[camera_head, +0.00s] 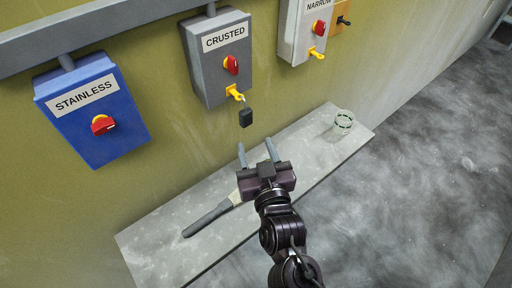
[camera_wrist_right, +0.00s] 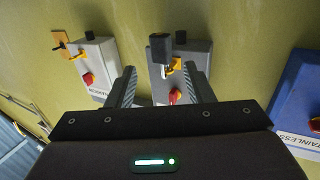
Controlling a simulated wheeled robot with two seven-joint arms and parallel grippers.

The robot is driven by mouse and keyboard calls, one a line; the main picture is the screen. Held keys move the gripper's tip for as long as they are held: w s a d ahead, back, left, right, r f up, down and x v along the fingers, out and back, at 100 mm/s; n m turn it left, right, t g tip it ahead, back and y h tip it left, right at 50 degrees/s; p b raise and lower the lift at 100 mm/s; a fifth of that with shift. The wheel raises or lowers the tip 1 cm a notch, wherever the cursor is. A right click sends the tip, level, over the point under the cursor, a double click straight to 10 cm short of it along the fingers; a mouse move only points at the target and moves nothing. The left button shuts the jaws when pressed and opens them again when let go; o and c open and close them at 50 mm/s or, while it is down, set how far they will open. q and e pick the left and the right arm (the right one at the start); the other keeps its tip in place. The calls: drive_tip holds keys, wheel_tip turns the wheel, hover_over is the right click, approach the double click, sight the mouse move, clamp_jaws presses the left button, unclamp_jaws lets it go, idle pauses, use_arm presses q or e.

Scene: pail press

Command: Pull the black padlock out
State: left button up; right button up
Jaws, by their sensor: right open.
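The black padlock (camera_head: 246,117) hangs from a yellow hasp (camera_head: 234,93) below the red knob of the grey box labelled CRUSTED (camera_head: 217,62). In the right wrist view the padlock (camera_wrist_right: 159,47) appears upside down, between and beyond the fingertips. My right gripper (camera_head: 257,147) is open and empty, its two fingers pointing at the wall just below the padlock and apart from it. My left gripper is in neither view.
A blue box labelled STAINLESS (camera_head: 92,115) is on the wall at left. A grey box labelled NARROW (camera_head: 304,30) is at right.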

sight(247, 121)
drive_tip(key=w+b, duration=0.1)
drive_tip(key=w, duration=0.1)
drive_tip(key=w+a+b, duration=0.1)
drive_tip(key=w, duration=0.2)
drive_tip(key=w+b, duration=0.1)
drive_tip(key=w, duration=0.1)
drive_tip(key=shift+w+a, duration=0.4)
drive_tip(key=shift+w, duration=0.25)
drive_tip(key=shift+c, duration=0.2)
drive_tip(key=shift+r, duration=0.1)
drive_tip(key=c, duration=0.8)
drive_tip(key=shift+r+p, duration=2.7)
drive_tip(key=shift+r, duration=0.15)
drive_tip(key=shift+c, duration=0.2)
